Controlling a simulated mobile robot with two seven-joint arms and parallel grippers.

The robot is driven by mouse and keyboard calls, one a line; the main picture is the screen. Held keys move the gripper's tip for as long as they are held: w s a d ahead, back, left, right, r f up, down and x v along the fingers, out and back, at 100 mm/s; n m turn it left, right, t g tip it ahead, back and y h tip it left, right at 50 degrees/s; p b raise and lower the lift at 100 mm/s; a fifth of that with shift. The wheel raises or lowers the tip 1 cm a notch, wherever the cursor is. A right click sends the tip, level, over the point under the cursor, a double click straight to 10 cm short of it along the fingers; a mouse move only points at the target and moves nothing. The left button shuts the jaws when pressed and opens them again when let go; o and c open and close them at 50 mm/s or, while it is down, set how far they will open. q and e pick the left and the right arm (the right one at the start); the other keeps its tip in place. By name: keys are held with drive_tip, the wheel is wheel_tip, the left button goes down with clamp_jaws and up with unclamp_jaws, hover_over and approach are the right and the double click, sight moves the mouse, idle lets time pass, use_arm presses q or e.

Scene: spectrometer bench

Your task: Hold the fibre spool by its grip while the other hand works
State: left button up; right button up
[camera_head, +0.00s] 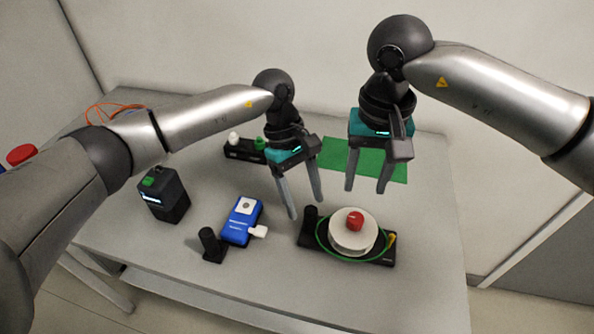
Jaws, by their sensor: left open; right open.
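The fibre spool (342,235) is a white round drum with a red knob (355,219) on top. It sits on a black base (381,258) near the front right of the table. A green fibre loops around it and ends in a yellow tip at its right. A black upright post, perhaps the grip (310,217), stands at the left end of the base. My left gripper (306,210) is open and empty, its fingers pointing down by that post. My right gripper (366,187) is open and empty above and behind the spool. I cannot tell whether the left fingers touch anything.
A blue device (242,220) with a white plug stands left of the spool, beside a black post (211,244). A black box (164,194) with a green top is further left. A green mat (385,162) and a black rack (240,150) lie behind. The front table edge is clear.

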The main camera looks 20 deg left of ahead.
sight(314, 233)
use_arm(q)
drive_tip(key=shift+x, duration=2.55)
drive_tip(key=shift+w, duration=0.1)
clamp_jaws()
